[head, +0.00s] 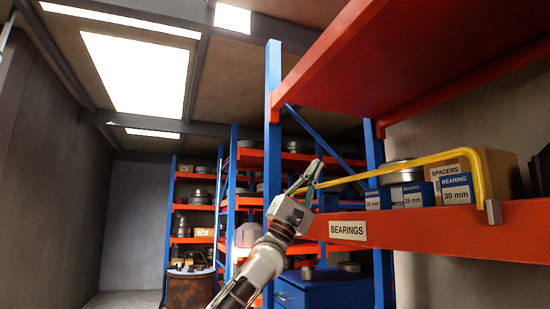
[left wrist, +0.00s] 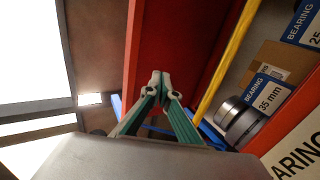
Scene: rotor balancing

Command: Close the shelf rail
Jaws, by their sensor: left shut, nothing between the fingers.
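The yellow shelf rail (head: 400,168) runs in front of the boxes on the orange shelf (head: 430,228). Its right end bends down to a grey bracket (head: 493,212) on the shelf beam; its far end is near my left gripper and partly hidden. My left gripper (head: 316,168) is shut and empty, raised near the rail's far end by the blue upright. In the left wrist view its fingertips (left wrist: 160,80) meet, and the rail (left wrist: 225,65) passes to their right, apart from them in the picture. I cannot tell the depth gap. My right gripper is not in view.
Bearing boxes (head: 457,189), a cardboard box (head: 500,172) and metal bearings stand behind the rail. A blue upright (head: 273,120) rises beside my left gripper, and an orange upper shelf (head: 400,60) hangs above. A blue cabinet (head: 325,291) stands below.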

